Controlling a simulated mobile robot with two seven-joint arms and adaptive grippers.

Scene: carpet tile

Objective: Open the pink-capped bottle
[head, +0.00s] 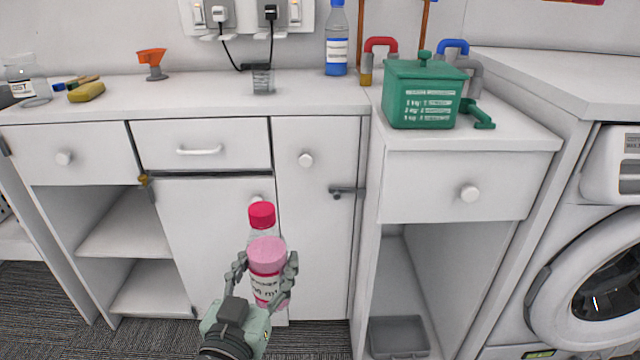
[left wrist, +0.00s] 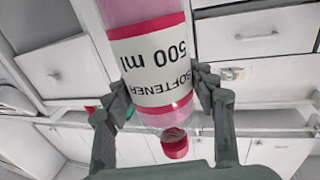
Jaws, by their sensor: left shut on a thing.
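The pink-capped bottle (head: 268,289) is clear, with pink liquid and a white label reading "500 ml". Its reddish-pink cap (head: 262,215) sits at the top, above the clear shoulder. My left gripper (head: 264,273) is shut on the bottle's body, with a finger on each side, and holds it roughly upright in front of the cabinet. In the left wrist view the bottle (left wrist: 150,60) appears upside down, with its "SOFTENER" label toward me and its cap (left wrist: 174,143) at the lower end. My right gripper is not in view.
A counter (head: 205,98) runs behind the bottle, above white drawers and doors (head: 315,235). A washing machine (head: 600,275) is at the right.

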